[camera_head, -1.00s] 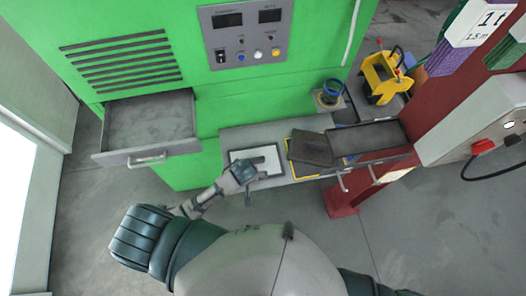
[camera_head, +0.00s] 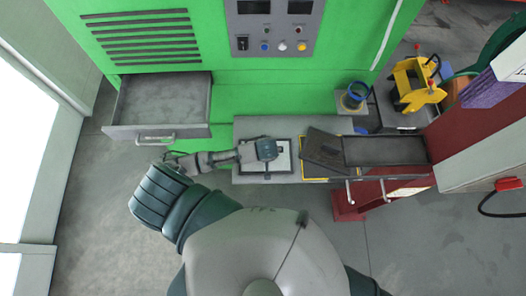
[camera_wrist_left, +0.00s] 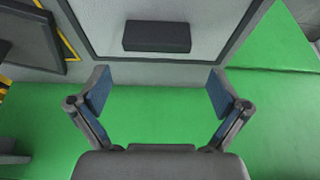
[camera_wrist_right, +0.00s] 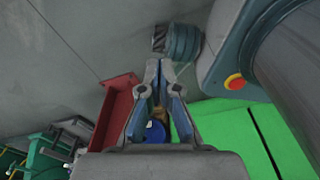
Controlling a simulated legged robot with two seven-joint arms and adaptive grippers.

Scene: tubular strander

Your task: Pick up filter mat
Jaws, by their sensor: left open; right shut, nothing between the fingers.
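A white mat in a dark frame (camera_head: 283,168) lies on the grey ledge in front of the green machine. In the left wrist view the white mat (camera_wrist_left: 205,28) bears a dark block (camera_wrist_left: 157,36). A dark flat panel (camera_head: 323,149) rests tilted beside it over a yellow-edged frame; I cannot tell for sure which of the two is the filter mat. My left gripper (camera_wrist_left: 158,90) is open and empty; in the head view its hand (camera_head: 266,150) covers part of the white mat. My right gripper (camera_wrist_right: 159,68) is shut and empty, away from the mats.
An open grey drawer (camera_head: 160,132) juts out at left. A dark tray (camera_head: 385,151) with handles lies right of the dark panel. A blue ring-shaped item (camera_head: 354,96), a yellow device (camera_head: 415,82) and a red column (camera_head: 470,125) stand at right. The floor at left is clear.

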